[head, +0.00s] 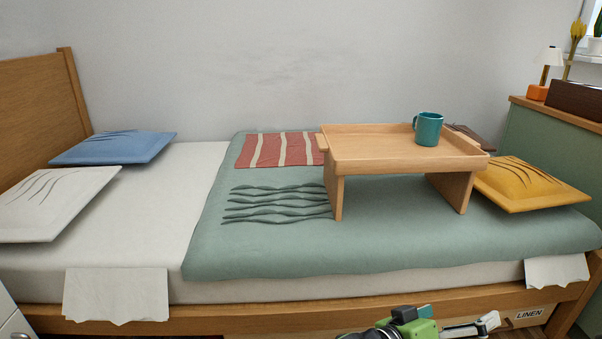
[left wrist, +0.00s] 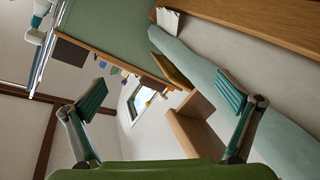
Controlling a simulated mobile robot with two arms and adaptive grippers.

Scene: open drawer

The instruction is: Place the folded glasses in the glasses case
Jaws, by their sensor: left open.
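I see no folded glasses and no glasses case that I can make out in either view. My left gripper (head: 458,318) is at the bottom edge of the head view, in front of the bed frame. In the left wrist view its two teal-padded fingers (left wrist: 162,95) stand wide apart with nothing between them. My right gripper is in neither view.
A wooden bed tray (head: 370,149) with a teal mug (head: 428,129) stands on the green blanket (head: 290,258). Blue (head: 113,147), white (head: 52,203) and yellow (head: 528,184) pillows lie around. A green cabinet (head: 545,155) bears a dark box (head: 576,99). A "LINEN" label (head: 529,314) shows low right.

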